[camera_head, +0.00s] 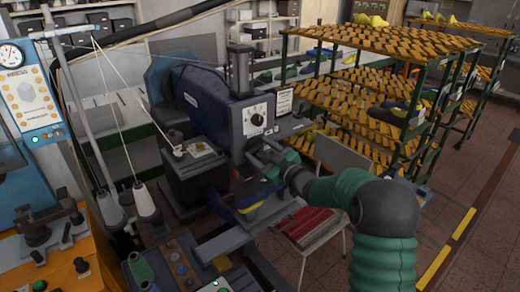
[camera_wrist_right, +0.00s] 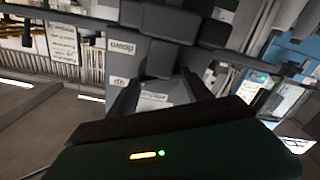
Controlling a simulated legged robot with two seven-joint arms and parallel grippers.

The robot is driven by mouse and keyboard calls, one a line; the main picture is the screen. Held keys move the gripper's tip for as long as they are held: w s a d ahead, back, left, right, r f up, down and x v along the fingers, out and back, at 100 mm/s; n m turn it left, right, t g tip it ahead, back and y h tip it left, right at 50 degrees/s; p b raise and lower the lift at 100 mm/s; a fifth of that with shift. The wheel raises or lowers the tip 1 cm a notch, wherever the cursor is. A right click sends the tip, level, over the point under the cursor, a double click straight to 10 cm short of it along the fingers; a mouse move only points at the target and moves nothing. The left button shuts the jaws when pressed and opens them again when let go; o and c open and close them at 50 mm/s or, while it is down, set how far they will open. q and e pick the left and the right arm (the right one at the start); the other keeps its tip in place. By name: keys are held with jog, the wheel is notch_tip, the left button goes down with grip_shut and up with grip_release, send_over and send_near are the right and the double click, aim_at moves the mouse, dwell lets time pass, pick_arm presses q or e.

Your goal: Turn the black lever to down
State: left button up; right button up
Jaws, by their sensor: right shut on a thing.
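My right gripper (camera_head: 266,160) is at the front of the dark blue machine (camera_head: 215,95), just below its round dial (camera_head: 257,120). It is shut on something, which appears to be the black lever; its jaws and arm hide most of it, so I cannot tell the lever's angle. In the right wrist view, grey machine parts and small upside-down labels (camera_wrist_right: 122,47) lie just beyond the gripper's dark body (camera_wrist_right: 190,150). My left gripper is not in view.
A blue and yellow shoe last (camera_head: 250,196) sits below the gripper. A red-seated chair (camera_head: 312,222) stands close by my right arm. Racks of orange shelves (camera_head: 385,50) stand at the back right. Thread cones (camera_head: 144,200) are on the left. The floor at right is clear.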

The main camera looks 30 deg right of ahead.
jog(key=m+p, duration=0.1)
jog(key=m, duration=0.1)
jog(key=m+p, duration=0.3)
jog(key=m, duration=0.2)
jog(key=shift+s+f, duration=0.1)
jog(key=shift+f, duration=0.2)
jog(key=m+p, duration=0.3)
jog(key=m, duration=0.2)
jog(key=shift+f, duration=0.15)
jog(key=o, duration=1.2)
jog(key=shift+d, duration=0.1)
jog(key=shift+c, duration=0.2)
jog(key=shift+o, duration=1)
jog(key=shift+d, duration=0.1)
